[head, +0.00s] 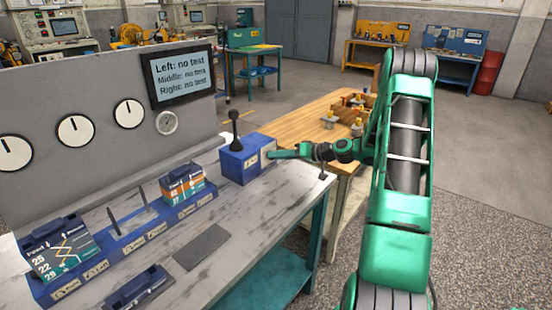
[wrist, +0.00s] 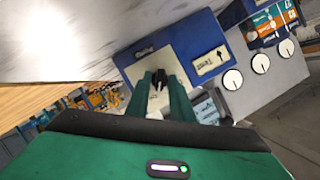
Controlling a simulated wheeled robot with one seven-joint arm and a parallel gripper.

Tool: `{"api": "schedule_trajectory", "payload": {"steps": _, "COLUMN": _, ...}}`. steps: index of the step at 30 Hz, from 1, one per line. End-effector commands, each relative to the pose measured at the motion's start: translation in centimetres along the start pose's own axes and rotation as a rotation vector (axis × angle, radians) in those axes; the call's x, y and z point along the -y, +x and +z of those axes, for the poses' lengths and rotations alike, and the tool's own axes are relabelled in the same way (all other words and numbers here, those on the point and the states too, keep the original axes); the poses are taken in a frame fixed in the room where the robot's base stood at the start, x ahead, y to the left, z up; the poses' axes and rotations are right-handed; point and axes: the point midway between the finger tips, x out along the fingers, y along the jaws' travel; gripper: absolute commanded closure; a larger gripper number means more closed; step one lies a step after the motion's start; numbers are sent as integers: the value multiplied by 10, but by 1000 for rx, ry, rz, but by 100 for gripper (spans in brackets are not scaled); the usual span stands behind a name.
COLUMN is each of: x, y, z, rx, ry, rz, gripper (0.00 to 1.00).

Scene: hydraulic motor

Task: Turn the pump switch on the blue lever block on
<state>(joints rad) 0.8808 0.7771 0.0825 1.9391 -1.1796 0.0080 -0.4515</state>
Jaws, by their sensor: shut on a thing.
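The blue lever block (head: 240,164) stands at the far right end of the grey bench, with an upright black lever (head: 235,128) on top. My gripper (head: 272,155) is at its right side, reaching in from the right. In the wrist view the block (wrist: 187,50) fills the upper middle. My green fingers (wrist: 158,86) are shut on the small dark pump switch (wrist: 157,77) on the block's face, over a pale plate. The fingers partly hide the switch, and its exact setting is hard to tell.
A grey panel with dials (head: 75,131) and a screen (head: 180,75) reading "no test" stands behind the bench (head: 225,215). Valve blocks (head: 183,184) stand in a blue rack at left. A wooden table (head: 300,125) with parts is behind my arm.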

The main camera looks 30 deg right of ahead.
Motion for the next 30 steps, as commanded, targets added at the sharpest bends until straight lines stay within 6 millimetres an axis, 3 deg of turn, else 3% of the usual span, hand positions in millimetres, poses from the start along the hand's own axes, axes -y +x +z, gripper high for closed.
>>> {"api": "schedule_trajectory", "payload": {"steps": 9, "x": -4, "y": 0, "z": 1, "rx": 0, "ry": 122, "rz": -45, "gripper": 100}}
{"api": "schedule_trajectory", "payload": {"steps": 26, "x": -4, "y": 1, "z": 1, "rx": 0, "ry": 147, "rz": -56, "gripper": 100}}
{"api": "schedule_trajectory", "payload": {"steps": 27, "x": -4, "y": 1, "z": 1, "rx": 0, "ry": 147, "rz": -56, "gripper": 85}}
{"api": "schedule_trajectory", "payload": {"steps": 29, "x": -4, "y": 1, "z": 1, "rx": 1, "ry": 147, "rz": -56, "gripper": 71}}
{"api": "schedule_trajectory", "payload": {"steps": 30, "x": -3, "y": 1, "z": 1, "rx": 1, "ry": 146, "rz": -58, "gripper": 71}}
